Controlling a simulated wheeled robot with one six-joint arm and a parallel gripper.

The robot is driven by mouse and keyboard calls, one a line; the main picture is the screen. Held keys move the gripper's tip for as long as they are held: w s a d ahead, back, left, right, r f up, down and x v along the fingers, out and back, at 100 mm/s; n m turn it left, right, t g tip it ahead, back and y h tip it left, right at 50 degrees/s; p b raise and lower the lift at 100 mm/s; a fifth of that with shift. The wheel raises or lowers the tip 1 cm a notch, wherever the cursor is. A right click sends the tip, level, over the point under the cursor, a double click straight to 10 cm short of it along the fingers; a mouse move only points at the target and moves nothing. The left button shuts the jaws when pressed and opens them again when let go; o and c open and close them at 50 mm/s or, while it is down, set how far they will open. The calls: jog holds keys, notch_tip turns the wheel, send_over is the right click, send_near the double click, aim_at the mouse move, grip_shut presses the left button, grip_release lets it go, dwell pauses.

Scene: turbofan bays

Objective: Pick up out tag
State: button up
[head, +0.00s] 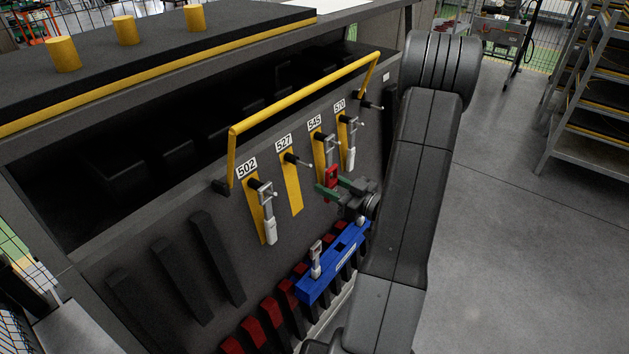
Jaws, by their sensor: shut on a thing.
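The out tag (332,177) appears as a small red piece with a silver upper part, in front of the yellow strip under label 545. My gripper (336,187) has green-tipped fingers and reaches in from the right. It is shut on the red tag. I cannot tell whether the tag's silver top still hangs on the 545 peg. My fingers partly hide the tag's lower end.
Silver-and-white tags hang at 502 (268,215) and 570 (350,145). The 527 peg (291,158) is bare. A yellow rail (305,92) runs above the pegs. A blue holder (330,270) with silver pieces sits below, near red-topped black blocks (271,311).

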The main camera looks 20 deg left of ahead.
jog(key=b+v, duration=0.1)
jog(key=v, duration=0.7)
jog(key=shift+d, duration=0.2)
jog(key=shift+s+r, duration=0.1)
jog(key=shift+r, duration=0.2)
jog(key=shift+r+p, duration=0.45)
jog(key=shift+p, duration=0.1)
jog(key=shift+d, duration=0.1)
jog(key=v, duration=0.7)
jog(key=shift+d, duration=0.2)
dwell(0.8)
jog(key=shift+s, duration=0.1)
dwell(0.8)
